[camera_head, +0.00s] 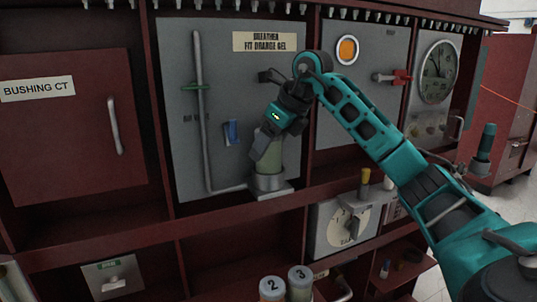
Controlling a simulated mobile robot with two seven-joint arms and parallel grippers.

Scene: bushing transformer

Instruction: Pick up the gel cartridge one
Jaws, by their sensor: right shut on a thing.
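A pale green cylindrical gel cartridge (270,165) stands upright in the grey holder (269,184) at the lower right of the breather panel. My right gripper (266,147) comes in from the upper right and is shut on the upper part of this cartridge. The gripper hides its top, and I see no number on it. Two more cartridges, marked 2 (272,289) and 3 (300,284), stand side by side at the bottom edge of the view. My left gripper is not in view.
A grey pipe (201,110) with a green handle runs down to the holder. A blue handle (232,132) sits left of my gripper. A red-handled valve (393,77) and a gauge (439,72) are at the right. A dial box (345,228) is below my arm.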

